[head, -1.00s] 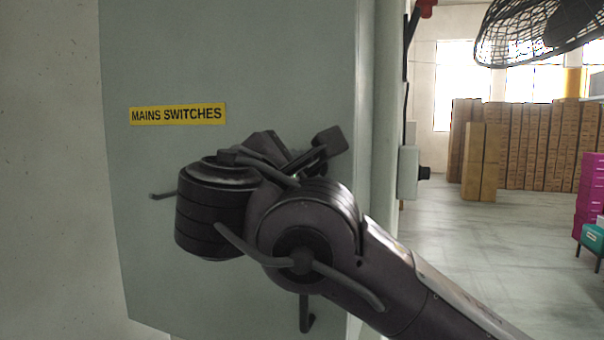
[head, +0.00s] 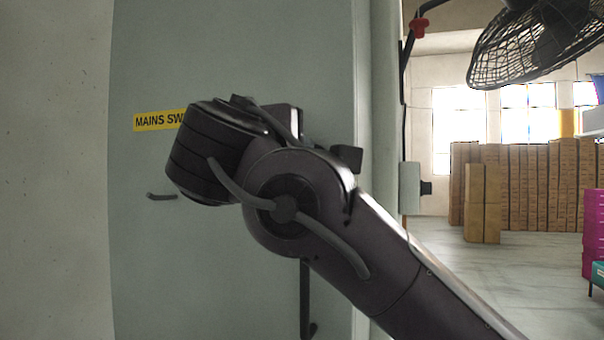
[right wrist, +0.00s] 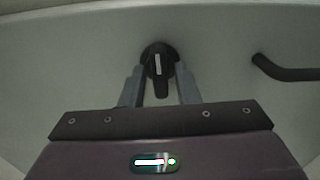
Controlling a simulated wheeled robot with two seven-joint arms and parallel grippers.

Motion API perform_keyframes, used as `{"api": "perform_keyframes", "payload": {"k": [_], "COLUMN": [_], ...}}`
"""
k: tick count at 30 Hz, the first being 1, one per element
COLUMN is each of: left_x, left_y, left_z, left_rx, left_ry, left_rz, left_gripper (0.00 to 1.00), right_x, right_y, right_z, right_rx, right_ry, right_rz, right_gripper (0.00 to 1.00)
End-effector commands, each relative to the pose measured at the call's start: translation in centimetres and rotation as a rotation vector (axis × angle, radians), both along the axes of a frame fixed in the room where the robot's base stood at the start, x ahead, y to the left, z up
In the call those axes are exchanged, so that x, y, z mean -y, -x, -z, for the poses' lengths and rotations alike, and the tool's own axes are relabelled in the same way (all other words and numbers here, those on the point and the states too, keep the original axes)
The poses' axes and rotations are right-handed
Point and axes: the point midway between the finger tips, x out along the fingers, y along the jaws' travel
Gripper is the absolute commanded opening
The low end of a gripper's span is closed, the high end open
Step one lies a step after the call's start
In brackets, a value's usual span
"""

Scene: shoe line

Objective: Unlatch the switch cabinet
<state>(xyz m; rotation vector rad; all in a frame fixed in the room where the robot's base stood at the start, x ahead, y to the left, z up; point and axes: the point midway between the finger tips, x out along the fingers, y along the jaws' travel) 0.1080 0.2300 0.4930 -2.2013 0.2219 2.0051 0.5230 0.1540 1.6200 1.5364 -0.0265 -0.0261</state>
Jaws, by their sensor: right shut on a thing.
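The grey-green switch cabinet door (head: 235,60) fills the middle of the head view. Its yellow label (head: 152,121) is partly covered by my right arm. In the right wrist view a black rotary knob (right wrist: 160,85) with a white mark sits on the door. My right gripper (right wrist: 159,69) has its two fingers on either side of the knob and is shut on it. In the head view my right arm hides the knob and the fingers. My left gripper is not in view.
A dark bar (right wrist: 283,71) shows in the right wrist view. A caged fan (head: 535,45) and stacked cartons (head: 530,180) are at right.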

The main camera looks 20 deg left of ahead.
Motion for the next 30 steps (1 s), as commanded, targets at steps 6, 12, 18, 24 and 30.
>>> {"api": "perform_keyframes", "payload": {"k": [6, 12, 18, 24, 30], "left_x": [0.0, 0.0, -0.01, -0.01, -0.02], "left_y": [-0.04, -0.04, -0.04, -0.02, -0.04], "left_z": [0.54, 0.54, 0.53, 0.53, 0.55], "left_rx": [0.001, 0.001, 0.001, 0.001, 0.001], "left_ry": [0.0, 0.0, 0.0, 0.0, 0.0], "left_rz": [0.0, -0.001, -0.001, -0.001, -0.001], "left_gripper": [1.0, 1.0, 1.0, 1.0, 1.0], "right_x": [0.0, 0.01, 0.01, 0.01, 0.06], "right_y": [-0.03, -0.03, -0.04, -0.03, -0.1], "right_z": [0.1, 0.04, 0.04, 0.03, 0.03], "right_rx": [0.0, 0.0, 0.0, 0.0, 0.001], "right_ry": [-0.044, -0.051, -0.051, -0.05, -0.049], "right_rz": [0.002, 0.002, 0.002, 0.001, 0.001], "right_gripper": [0.06, 0.06, 0.06, 0.36, 0.36]}}
